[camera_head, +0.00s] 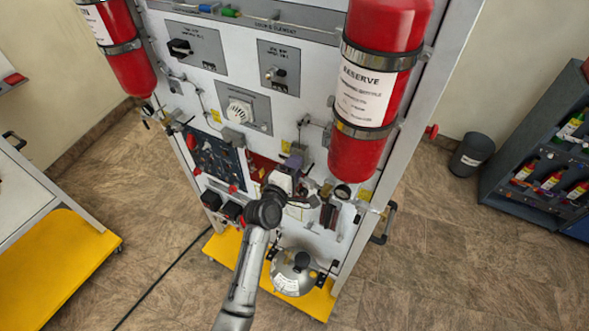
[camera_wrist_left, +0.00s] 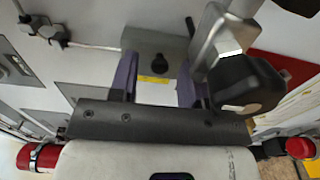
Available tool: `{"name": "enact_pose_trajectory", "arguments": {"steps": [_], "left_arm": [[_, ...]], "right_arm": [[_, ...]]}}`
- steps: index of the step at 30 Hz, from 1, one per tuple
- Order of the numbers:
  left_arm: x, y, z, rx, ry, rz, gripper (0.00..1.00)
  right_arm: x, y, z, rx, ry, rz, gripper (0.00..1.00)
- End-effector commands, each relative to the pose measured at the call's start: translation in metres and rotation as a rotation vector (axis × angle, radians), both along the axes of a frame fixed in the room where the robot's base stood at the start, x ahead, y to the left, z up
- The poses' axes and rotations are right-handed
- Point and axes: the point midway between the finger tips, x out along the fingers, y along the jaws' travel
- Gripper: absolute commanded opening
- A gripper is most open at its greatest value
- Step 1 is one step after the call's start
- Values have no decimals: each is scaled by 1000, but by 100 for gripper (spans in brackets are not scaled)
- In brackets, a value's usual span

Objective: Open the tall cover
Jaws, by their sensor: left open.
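My left gripper (camera_head: 293,164) is at the lower middle of the trainer panel (camera_head: 215,93) in the head view. In the left wrist view its two purple fingers (camera_wrist_left: 157,77) are apart with nothing held between them. Beyond them is a grey plate with a black knob (camera_wrist_left: 157,64). A grey metal bracket (camera_wrist_left: 214,42) and a dark block (camera_wrist_left: 243,84) stand close beside the right-hand finger; I cannot tell whether they touch it. The tall cover cannot be told for certain, and my arm and gripper hide part of this area. My right gripper is not in view.
A large red reserve bottle (camera_head: 375,75) hangs at the panel's right, and another red bottle (camera_head: 131,70) at its left. A rounded metal vessel (camera_head: 296,275) is low beside my left arm. A bin (camera_head: 471,154) and a bottle rack (camera_head: 520,150) stand at right.

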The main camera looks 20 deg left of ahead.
Motion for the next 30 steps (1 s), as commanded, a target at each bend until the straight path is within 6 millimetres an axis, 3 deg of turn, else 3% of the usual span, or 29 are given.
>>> {"name": "enact_pose_trajectory", "arguments": {"steps": [8, 21, 30], "left_arm": [[0, 0, 0, 0, 0, 0, 42], [0, 0, 0, 0, 0, 0, 0], [-1, 2, -2, 4, -1, -30, 0]], "right_arm": [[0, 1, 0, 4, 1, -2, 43], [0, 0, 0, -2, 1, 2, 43], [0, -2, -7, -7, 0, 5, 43]]}}
